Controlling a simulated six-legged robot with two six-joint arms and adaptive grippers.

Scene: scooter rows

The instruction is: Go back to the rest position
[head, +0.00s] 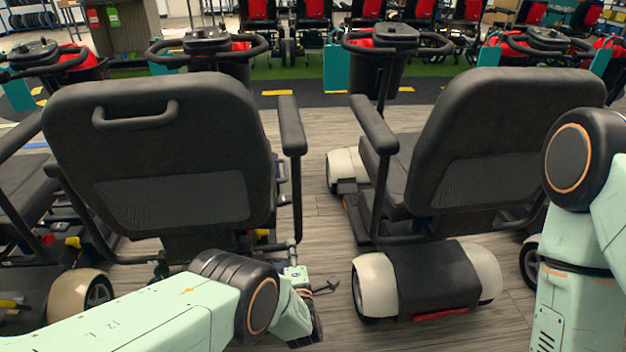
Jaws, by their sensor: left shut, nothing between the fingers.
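My left gripper (325,287) is at the lower middle, low behind the gap between two scooters. Its arm comes in from the lower left. It is shut and holds nothing. My right arm stands at the right edge, and its gripper is outside the picture. The left scooter's black seat back (165,150) has a handle slot near its top. The right scooter's seat back (505,140) is turned at an angle, and its rear cover (430,285) sits between cream wheel guards. My left arm hides the lower rear of the left scooter.
Another scooter (25,190) is at the left edge. Handlebars (397,38) rise in front of the seats. Red-seated scooters (312,15) stand in a far row beyond a green strip (300,68). A narrow strip of wooden floor (318,215) is free between the two near scooters.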

